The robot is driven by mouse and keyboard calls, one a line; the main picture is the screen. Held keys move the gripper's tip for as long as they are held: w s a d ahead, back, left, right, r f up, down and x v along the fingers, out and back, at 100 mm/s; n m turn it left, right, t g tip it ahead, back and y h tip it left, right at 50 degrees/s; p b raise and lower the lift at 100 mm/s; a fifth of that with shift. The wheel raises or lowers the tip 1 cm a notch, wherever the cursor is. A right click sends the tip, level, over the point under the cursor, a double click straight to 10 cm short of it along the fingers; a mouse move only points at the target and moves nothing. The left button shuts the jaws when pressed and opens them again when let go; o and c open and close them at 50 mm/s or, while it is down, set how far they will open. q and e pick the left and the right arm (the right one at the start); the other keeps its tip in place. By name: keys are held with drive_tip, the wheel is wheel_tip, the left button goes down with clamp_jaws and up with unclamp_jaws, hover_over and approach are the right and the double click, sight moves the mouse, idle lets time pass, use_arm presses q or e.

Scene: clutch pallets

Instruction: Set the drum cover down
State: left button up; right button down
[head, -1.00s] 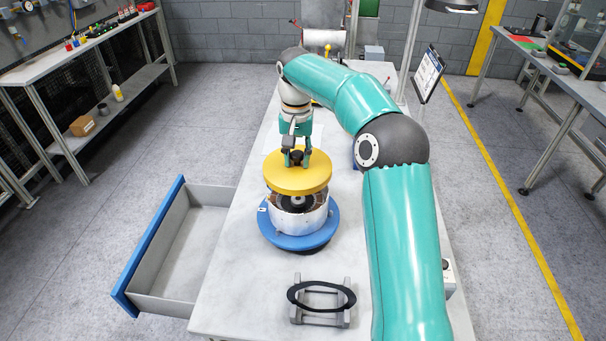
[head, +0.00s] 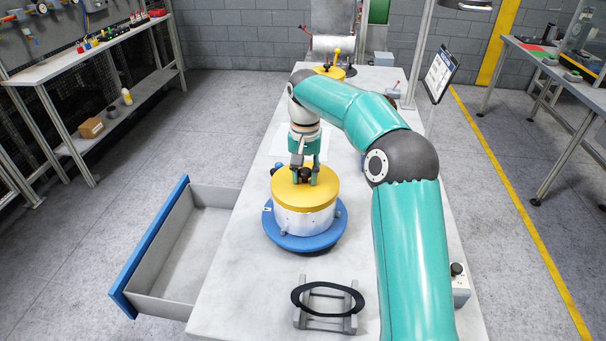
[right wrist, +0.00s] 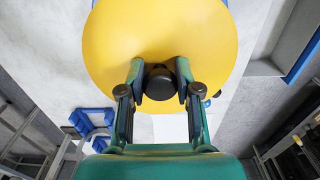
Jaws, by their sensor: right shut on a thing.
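The yellow drum cover (head: 322,193) sits on top of the silver drum (head: 303,220), level and with no gap that I can see. The drum stands on a blue round base (head: 330,238) on the table. My right gripper (head: 304,176) is above the cover, shut on its black knob. In the right wrist view the two fingers of my right gripper (right wrist: 159,85) are on either side of the black knob (right wrist: 159,74), with the yellow cover (right wrist: 150,32) filling the upper middle. The drum's inside is hidden by the cover. My left gripper is not in view.
A grey stand with a black ring (head: 327,298) is at the table's front. An open drawer (head: 190,250) with a blue front juts out at the left. A small box with a black knob (head: 459,284) is at the right edge. My right arm spans the table's right side.

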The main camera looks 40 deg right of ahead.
sight(304, 172)
drive_tip(key=c, duration=0.8)
unclamp_jaws()
drive_tip(key=shift+r, duration=0.15)
drive_tip(key=shift+r+p, duration=0.3)
drive_tip(key=shift+r, duration=0.35)
wheel_tip(304, 172, up, 11)
drive_tip(key=p, duration=0.2)
drive_tip(key=shift+r, duration=0.15)
